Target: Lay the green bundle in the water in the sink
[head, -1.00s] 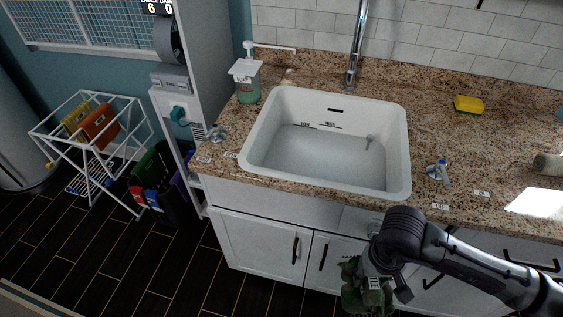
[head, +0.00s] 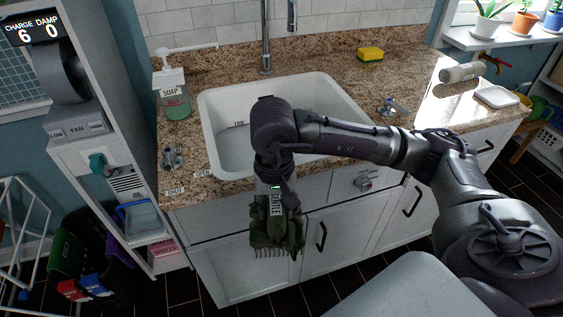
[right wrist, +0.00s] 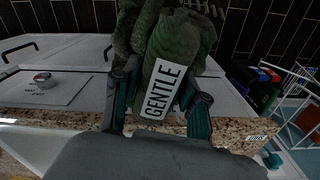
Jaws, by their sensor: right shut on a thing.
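The green bundle (head: 270,238) is a dark green knitted cloth with a white tag reading GENTLE. My right gripper (head: 274,200) points down and is shut on it, in front of the cabinet doors below the counter edge. The right wrist view shows the bundle (right wrist: 172,50) between the two fingers of my right gripper (right wrist: 158,98). The white sink (head: 212,125) is set in the counter behind my right arm, which hides much of its inside. A LOW mark shows on its back wall; the water is hard to make out. My left gripper is not in view.
A soap bottle (head: 173,95) stands left of the sink, below it a tap handle (head: 172,158). A yellow sponge (head: 370,54) lies at the back right, and a jar (head: 461,72) lies further right. A white shelf unit (head: 118,165) stands left of the counter.

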